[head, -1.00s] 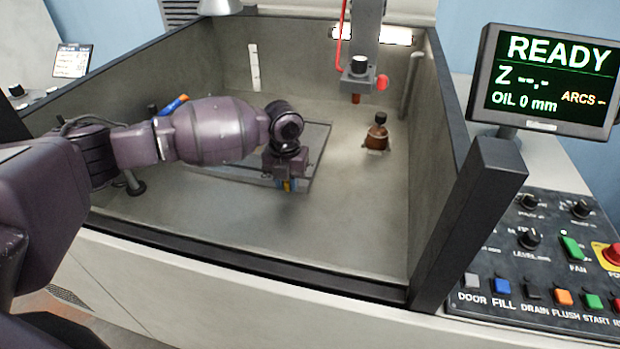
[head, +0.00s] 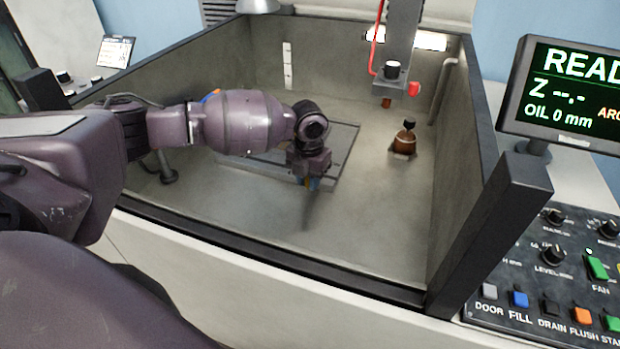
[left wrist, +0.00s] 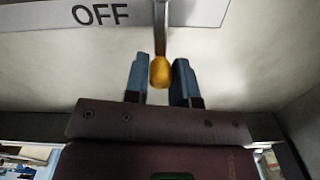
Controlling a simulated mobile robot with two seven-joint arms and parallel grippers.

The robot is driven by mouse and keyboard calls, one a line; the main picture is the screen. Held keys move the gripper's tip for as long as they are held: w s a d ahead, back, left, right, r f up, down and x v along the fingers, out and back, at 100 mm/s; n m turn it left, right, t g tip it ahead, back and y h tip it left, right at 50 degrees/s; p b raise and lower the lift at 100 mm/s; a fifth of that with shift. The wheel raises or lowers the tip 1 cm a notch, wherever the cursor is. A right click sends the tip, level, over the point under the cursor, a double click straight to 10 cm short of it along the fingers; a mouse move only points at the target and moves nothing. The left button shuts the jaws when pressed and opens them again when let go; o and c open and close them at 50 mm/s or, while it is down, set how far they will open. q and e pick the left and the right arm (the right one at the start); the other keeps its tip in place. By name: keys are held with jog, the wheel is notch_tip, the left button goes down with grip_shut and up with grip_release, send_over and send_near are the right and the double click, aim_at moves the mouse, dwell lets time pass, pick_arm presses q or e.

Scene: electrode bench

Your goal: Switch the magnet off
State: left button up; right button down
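The magnet's flat grey plate (head: 340,147) lies on the tank floor, partly hidden behind my left arm. In the left wrist view, a grey strip carries the word OFF (left wrist: 100,15) at upper left. A thin metal lever with a yellow knob (left wrist: 160,72) hangs down to the right of that word. My left gripper (left wrist: 160,80) has its two blue fingers on either side of the knob; I cannot tell whether they press on it. In the head view, my left gripper (head: 311,182) points down at the plate's front edge. My right gripper is not in view.
A brown bottle (head: 404,142) stands on the tank floor to the right. A tool head (head: 392,72) hangs above. The tank's front rim (head: 270,257) and dark corner post (head: 490,235) bound the space. A button panel (head: 550,285) and a READY screen (head: 575,90) are at right.

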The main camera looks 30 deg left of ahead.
pick_arm(q)
jog(key=o, duration=0.4)
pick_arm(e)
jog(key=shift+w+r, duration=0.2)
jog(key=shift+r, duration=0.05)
pick_arm(q)
jog(key=shift+r, duration=0.25)
notch_tip(320, 180, up, 9)
jog(key=shift+a+p, duration=0.1)
jog(key=shift+p, duration=0.3)
jog(key=shift+r, duration=0.65)
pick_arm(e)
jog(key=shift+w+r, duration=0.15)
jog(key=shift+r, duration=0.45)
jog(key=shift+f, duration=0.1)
